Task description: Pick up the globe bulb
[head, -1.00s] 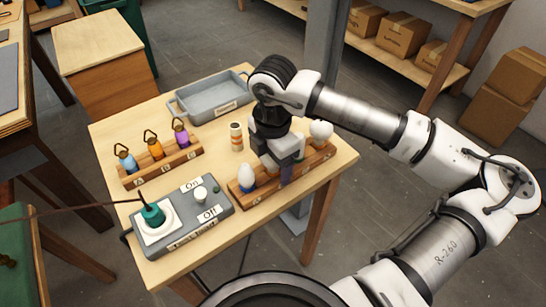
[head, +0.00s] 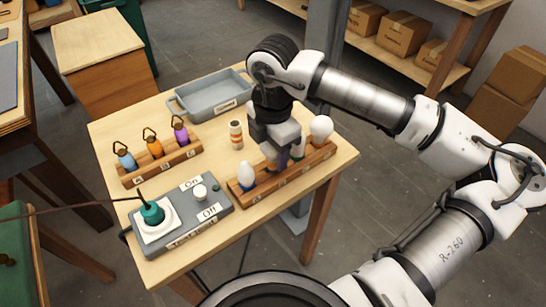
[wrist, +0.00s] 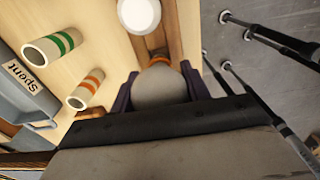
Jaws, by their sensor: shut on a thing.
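My gripper (head: 276,146) is shut on the globe bulb (wrist: 160,88), above the middle of the wooden bulb rack (head: 290,178). In the wrist view the bulb is a rounded, greyish shape with an orange band, with a dark purple jaw on each side. In the head view my gripper hides most of it. Its orange lower part shows just under the jaws. It looks raised above the rack, but the gap is hard to judge.
A white bulb with a blue base (head: 247,175) and another white bulb (head: 321,128) stay in the rack. Behind it stand an orange-striped cylinder (head: 236,135) and a green-striped cylinder (wrist: 48,48). A grey tray (head: 184,115) and switch box (head: 215,222) are on the table.

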